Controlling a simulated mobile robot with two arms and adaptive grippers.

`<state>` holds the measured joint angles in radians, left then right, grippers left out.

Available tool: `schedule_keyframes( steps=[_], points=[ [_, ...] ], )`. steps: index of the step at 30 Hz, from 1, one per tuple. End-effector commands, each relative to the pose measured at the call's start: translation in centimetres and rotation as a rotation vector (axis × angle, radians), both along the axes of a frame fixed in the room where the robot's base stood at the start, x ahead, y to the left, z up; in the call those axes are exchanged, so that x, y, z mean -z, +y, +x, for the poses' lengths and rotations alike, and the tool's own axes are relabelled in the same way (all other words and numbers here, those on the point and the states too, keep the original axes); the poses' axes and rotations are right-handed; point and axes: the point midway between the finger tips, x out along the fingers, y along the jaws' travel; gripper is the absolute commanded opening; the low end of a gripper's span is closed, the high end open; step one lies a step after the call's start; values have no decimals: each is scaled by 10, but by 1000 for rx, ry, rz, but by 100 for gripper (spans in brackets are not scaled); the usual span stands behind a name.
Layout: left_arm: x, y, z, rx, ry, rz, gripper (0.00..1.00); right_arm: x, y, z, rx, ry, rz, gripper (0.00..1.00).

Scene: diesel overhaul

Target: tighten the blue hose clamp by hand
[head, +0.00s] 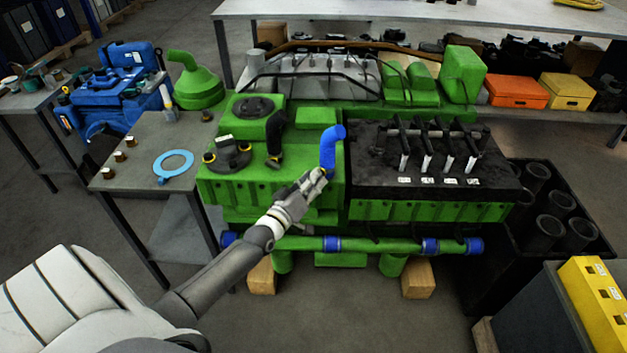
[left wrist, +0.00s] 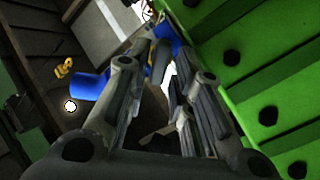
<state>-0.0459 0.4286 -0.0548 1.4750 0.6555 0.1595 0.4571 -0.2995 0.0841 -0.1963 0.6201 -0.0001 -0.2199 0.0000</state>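The blue hose (head: 328,150) stands on the front of the green engine, bent over at its top. A small yellowish ring shows at its lower end, largely hidden by my fingers; I cannot make out the clamp's screw. My left gripper (head: 318,181) reaches in from the lower left, its fingertips at this lower end. In the left wrist view, the fingers (left wrist: 165,75) stand apart at their bases, with a blue part (left wrist: 168,36) near their tips. I cannot tell whether they press on anything. My right gripper is out of view.
The green engine (head: 270,187) fills the middle. A black elbow hose (head: 274,138) stands left of the blue hose. The black cylinder block (head: 372,165) with valve gear is on the right. A grey table (head: 150,140) with a light-blue ring (head: 173,166) stands on the left.

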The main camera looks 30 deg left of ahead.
Motion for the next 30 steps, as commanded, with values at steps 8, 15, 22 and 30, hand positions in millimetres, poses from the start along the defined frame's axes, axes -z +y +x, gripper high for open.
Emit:
schedule_keyframes(
  steps=[8, 15, 22, 30],
  points=[
    [0, 1, 7, 0, 0, 0, 22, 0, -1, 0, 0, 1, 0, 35],
    [0, 0, 7, 0, 0, 0, 9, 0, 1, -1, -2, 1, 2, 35],
    [0, 0, 6, 0, 0, 1, 0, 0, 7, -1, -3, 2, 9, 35],
    [-1, 0, 6, -1, 2, 62, 0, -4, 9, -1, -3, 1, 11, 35]
  ],
)
